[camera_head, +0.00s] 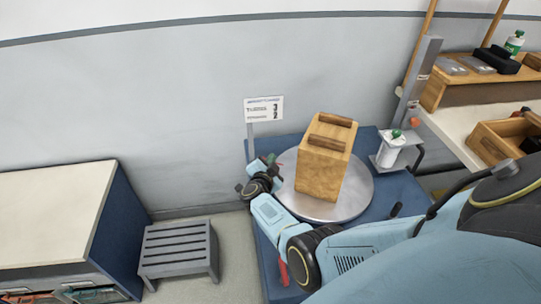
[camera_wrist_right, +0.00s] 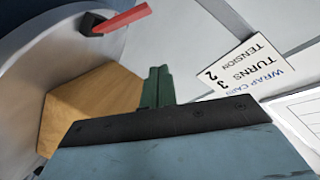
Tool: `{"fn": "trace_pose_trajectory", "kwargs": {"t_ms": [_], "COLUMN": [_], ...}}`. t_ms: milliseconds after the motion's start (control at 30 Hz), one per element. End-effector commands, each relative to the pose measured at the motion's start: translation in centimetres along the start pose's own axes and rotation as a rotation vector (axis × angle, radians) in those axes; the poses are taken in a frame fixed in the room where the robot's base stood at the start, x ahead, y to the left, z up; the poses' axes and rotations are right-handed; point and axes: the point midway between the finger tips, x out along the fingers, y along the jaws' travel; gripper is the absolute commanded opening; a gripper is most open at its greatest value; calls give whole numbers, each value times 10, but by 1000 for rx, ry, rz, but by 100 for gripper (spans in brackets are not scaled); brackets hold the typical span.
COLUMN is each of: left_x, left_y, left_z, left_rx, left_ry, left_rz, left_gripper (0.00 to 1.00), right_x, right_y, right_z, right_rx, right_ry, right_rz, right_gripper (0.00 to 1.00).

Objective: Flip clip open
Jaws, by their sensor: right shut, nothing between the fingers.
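A red lever (camera_wrist_right: 122,18) on a small black base (camera_wrist_right: 90,25) sits at the rim of the round metal turntable (camera_wrist_right: 40,50) in the right wrist view; I take it for the clip. In the head view a small red spot beside my right gripper (camera_head: 269,160) may be the same lever. My right gripper, with green fingers (camera_wrist_right: 158,88), is shut and empty. In the wrist view its fingertips are below and right of the lever, with a visible gap. A wooden box (camera_head: 320,172) with two dark handles stands on the turntable (camera_head: 357,192). My left gripper is not in view.
A card on a post (camera_head: 263,109) stands behind the gripper. A white bottle-like item (camera_head: 391,151) stands on a bracket right of the turntable. A grey slatted stool (camera_head: 178,250) and a cabinet (camera_head: 50,215) are at left. Shelves (camera_head: 470,90) are at right.

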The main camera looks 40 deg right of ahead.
Motion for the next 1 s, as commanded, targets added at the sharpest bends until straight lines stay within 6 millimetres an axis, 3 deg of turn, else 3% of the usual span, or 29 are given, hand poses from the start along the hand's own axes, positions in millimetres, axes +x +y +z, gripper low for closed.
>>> {"fn": "trace_pose_trajectory", "kwargs": {"t_ms": [33,167,400,1000], "left_x": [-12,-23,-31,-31], "left_y": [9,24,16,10], "left_z": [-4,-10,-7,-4], "left_rx": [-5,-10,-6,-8], "left_ry": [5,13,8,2], "left_rz": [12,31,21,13], "left_gripper": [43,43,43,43], "right_x": [-18,-47,-79,-86], "right_y": [-1,-2,-1,-1], "right_z": [0,1,2,3], "right_rx": [0,2,1,0], "right_ry": [-9,-8,-5,-4], "right_rz": [5,4,4,3], "right_gripper": [0,0,0,0]}}
